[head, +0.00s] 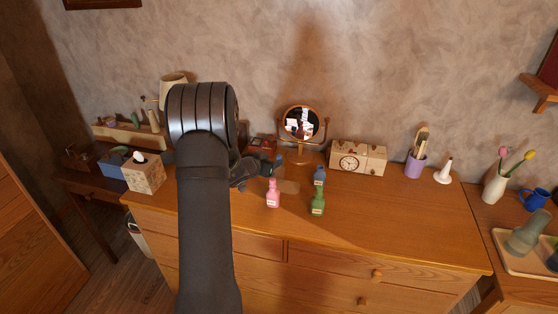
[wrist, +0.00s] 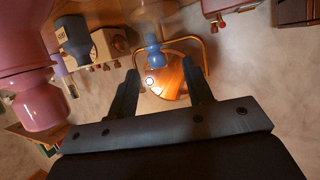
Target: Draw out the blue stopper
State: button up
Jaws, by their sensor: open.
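The blue stopper (wrist: 153,49) is a small knobbed piece in the wrist view, where the scene appears upside down. It sits at the end of a pale, blurred see-through bottle (wrist: 150,9) that is cut off by the top edge. My gripper (wrist: 161,72) is open, with one finger on each side of the stopper in the picture and no contact visible. In the head view my gripper (head: 264,168) is over the dresser, just left of a small blue shape (head: 279,161) that looks like the stopper. My arm hides part of the dresser.
A pink bottle (head: 272,194) stands close by my gripper and looms large in the wrist view (wrist: 42,104). A green bottle (head: 317,203) and a dark blue bottle (head: 319,177) stand to the right. Behind are a round mirror (head: 300,122) and a clock (head: 349,163). The dresser's front right is clear.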

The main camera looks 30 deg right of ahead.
aim_at(277, 158)
jog(key=shift+x, duration=2.8)
jog(key=shift+s+d+r, duration=0.1)
jog(key=shift+s, duration=0.05)
jog(key=shift+c, duration=0.5)
grip_shut()
